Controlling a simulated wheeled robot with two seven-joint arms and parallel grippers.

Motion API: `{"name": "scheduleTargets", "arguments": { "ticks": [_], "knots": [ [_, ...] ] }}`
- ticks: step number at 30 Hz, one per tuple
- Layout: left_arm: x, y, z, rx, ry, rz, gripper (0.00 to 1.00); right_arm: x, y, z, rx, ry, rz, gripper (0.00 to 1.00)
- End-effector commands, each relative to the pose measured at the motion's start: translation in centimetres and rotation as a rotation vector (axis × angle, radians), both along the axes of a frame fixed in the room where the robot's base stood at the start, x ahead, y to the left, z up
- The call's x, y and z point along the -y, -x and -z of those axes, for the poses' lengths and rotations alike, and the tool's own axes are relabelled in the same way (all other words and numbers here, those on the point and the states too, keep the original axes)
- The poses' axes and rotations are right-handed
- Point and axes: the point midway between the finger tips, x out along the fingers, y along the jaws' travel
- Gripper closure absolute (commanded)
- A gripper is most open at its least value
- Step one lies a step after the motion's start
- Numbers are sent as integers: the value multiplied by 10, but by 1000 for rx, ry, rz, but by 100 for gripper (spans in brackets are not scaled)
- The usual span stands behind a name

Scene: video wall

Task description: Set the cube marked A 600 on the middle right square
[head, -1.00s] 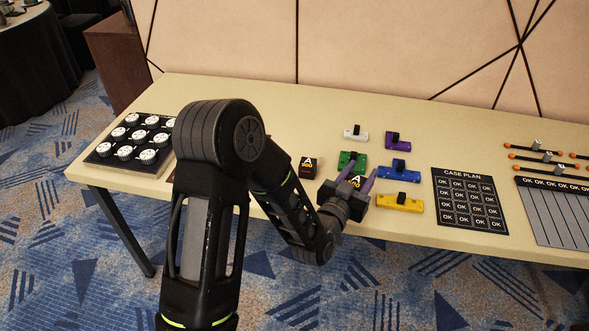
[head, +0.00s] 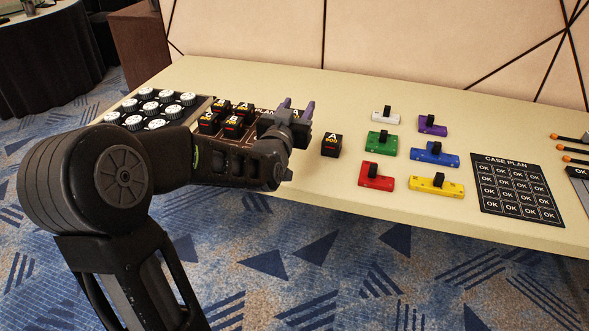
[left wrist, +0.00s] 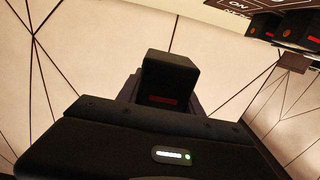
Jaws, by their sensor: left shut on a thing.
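My left gripper (head: 296,106) is shut on a black cube (left wrist: 168,80) with a red stripe. The cube is between the fingers in the left wrist view; in the head view the gripper mostly hides it, and its number cannot be read. The gripper is over the right part of a dark brown mat (head: 249,140) with marked squares. Several black cubes (head: 233,127) stand on the mat's left part. My gripper and arm hide the right squares, the middle right one included. Another cube marked A (head: 331,145) stands on the table right of the mat. My right gripper is out of view.
A black tray of white round knobs (head: 152,108) lies left of the mat. Coloured blocks with black grips, such as the green one (head: 381,144), lie to the right. A black CASE PLAN board (head: 517,188) is beyond them. The table's front edge is close.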

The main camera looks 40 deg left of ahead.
Motion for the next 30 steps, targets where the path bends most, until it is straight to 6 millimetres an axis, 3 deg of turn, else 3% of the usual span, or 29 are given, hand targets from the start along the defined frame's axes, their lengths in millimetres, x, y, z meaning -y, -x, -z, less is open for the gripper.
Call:
{"name": "scheduleTargets", "arguments": {
  "ticks": [11,21,30],
  "knots": [
    [1,0,6,1,1,2,99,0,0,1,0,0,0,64],
    [1,0,60,-2,0,3,99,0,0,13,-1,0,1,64],
    [1,0,64,2,-1,3,99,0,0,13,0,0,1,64]
  ]
}}
